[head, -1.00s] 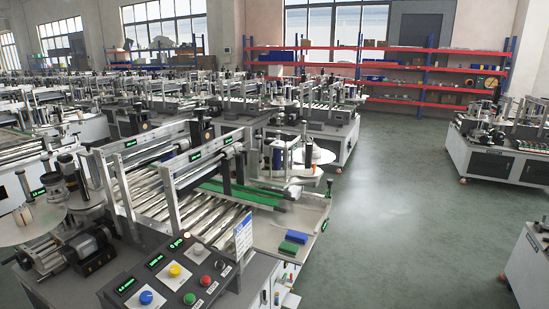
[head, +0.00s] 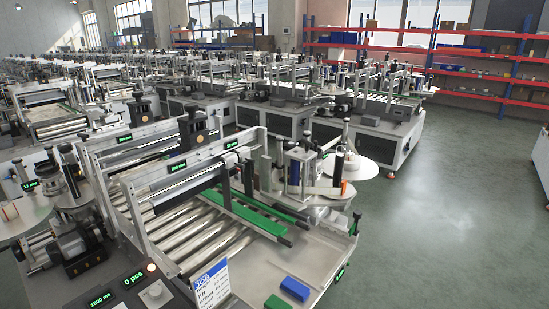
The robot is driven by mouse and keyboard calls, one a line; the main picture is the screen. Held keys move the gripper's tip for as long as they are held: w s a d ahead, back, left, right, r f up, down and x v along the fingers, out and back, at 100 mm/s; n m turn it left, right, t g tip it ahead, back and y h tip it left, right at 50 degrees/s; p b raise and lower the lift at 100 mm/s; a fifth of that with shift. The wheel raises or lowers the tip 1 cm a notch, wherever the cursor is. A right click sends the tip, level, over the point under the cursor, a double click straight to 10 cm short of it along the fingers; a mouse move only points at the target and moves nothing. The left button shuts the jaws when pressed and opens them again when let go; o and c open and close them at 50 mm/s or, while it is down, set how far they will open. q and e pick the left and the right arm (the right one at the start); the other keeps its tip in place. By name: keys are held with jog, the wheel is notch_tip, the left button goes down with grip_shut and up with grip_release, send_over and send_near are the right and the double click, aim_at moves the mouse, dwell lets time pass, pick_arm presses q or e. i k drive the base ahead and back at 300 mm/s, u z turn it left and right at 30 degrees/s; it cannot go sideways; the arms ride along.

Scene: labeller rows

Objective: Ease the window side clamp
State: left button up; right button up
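The nearest labelling machine fills the lower left, with silver rollers (head: 212,238) under metal crossbars. A black clamp-like block with a knob (head: 193,127) sits on the crossbar frame. A second black block (head: 137,109) stands farther left. I cannot tell which of these, if either, is the window side clamp. Green guide rails (head: 250,212) run along the rollers. Small green displays (head: 231,144) sit on the crossbars. Neither of my grippers is in view.
A blue block (head: 295,289) and a green block (head: 277,303) lie on the machine's front plate. A job card (head: 212,284) stands by the control panel (head: 133,291). Label reels (head: 355,168) jut out at right. Open floor (head: 450,220) lies right; more machines and red shelves stand behind.

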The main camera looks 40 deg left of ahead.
aim_at(252, 160)
jog(key=i, duration=1.35)
jog(key=u, duration=1.75)
